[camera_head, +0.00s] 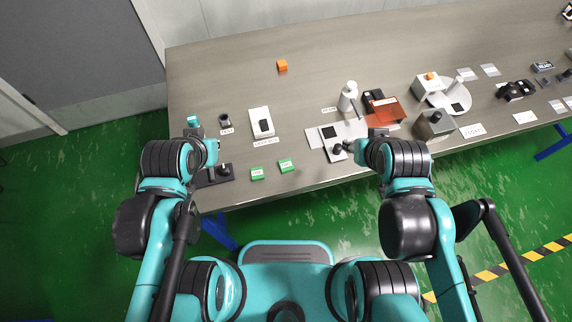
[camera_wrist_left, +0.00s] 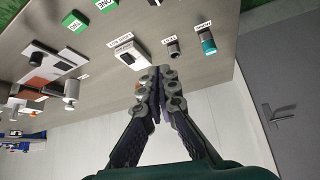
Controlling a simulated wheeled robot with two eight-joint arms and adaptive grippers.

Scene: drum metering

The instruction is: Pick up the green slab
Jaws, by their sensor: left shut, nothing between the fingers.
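Two green slabs with small white labels lie side by side near the table's front edge: the left green slab (camera_head: 257,173) and the right green slab (camera_head: 286,166). They also show at the top of the left wrist view, one at the frame edge (camera_wrist_left: 105,4) and one further left (camera_wrist_left: 75,21). My left gripper (camera_head: 208,146) is left of both slabs and apart from them. In the left wrist view its fingers (camera_wrist_left: 158,78) are together with nothing between them. My right gripper (camera_head: 352,147) is by a black-knobbed item, right of the slabs; its fingers are too small to read.
A black base with a knob (camera_head: 222,172) stands between my left gripper and the slabs. Behind are a white box (camera_head: 260,121), a dark cup (camera_head: 225,120) and a teal cylinder (camera_head: 193,120). A white bottle (camera_head: 348,96) stands right. The back-left tabletop is mostly clear around an orange cube (camera_head: 282,66).

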